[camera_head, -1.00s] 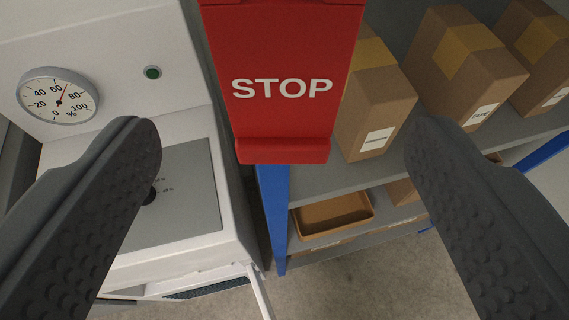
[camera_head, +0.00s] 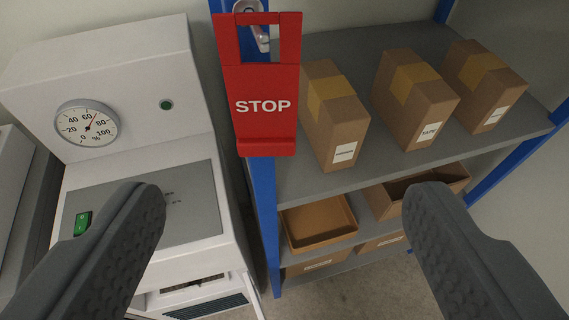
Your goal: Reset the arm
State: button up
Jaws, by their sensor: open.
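My gripper (camera_head: 285,200) is open and empty, its two dark padded fingers wide apart at the lower left and lower right. Between and beyond them a red STOP tag (camera_head: 266,130) hangs from a metal hook on the blue shelf post, apart from the fingers. The white machine (camera_head: 130,110) stands at left with a round percent gauge (camera_head: 87,124), its needle a little past 60. It also has a small green light (camera_head: 166,104) and a green switch (camera_head: 82,223) on its grey panel. The left finger hides part of that panel.
A blue-framed shelf (camera_head: 300,187) at right holds several taped cardboard boxes (camera_head: 415,98) on top. Below are an open brown tray (camera_head: 318,222) and more boxes. An open flap (camera_head: 250,295) juts from the machine's lower front. Bare floor (camera_head: 370,290) shows below the shelf.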

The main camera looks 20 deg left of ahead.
jog(key=s+d+r+m+t+h+b, duration=0.1)
jog(key=d+r, duration=0.4)
jog(key=r, duration=0.4)
jog(key=s+d+r+m+t+h, duration=0.1)
jog(key=s+d+r, duration=0.1)
jog(key=d+r, duration=0.5)
jog(key=s+d+r+h, duration=0.1)
jog(key=s+d+r, duration=0.1)
jog(key=s+r, duration=0.2)
jog(key=s+d+r+m+h+b, duration=0.1)
jog(key=s+r, duration=0.4)
jog(key=r, duration=0.6)
jog(key=shift+d+m, duration=0.3)
jog(key=shift+d, duration=0.45)
jog(key=shift+s, duration=0.1)
